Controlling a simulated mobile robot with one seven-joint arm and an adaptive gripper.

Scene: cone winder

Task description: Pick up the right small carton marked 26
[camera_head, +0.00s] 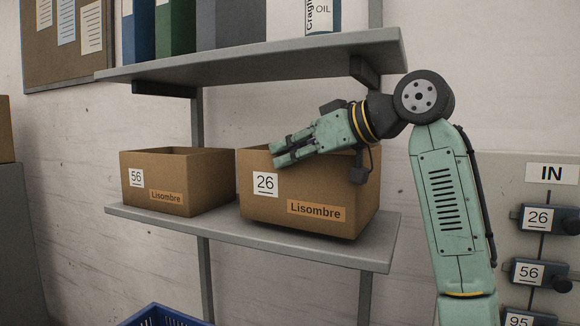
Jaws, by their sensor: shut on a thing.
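The right small carton marked 26 (310,190) is brown and open-topped, with a white 26 label and an orange Lisombre label on its front. It is at the right of the lower shelf, with a dark shadow under its front bottom edge. I cannot tell whether it is clear of the shelf. My gripper (280,155) reaches in from the right and is shut on this carton at its upper rim. The gripper hides part of the rim and the opening. The exact contact of the fingers is hard to see.
A similar carton marked 56 (177,181) stands close on the left. The lower shelf (360,255) lies under both, and the upper shelf (260,62) with binders overhangs them. A blue crate (160,316) is below. An IN panel (550,225) is at the right.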

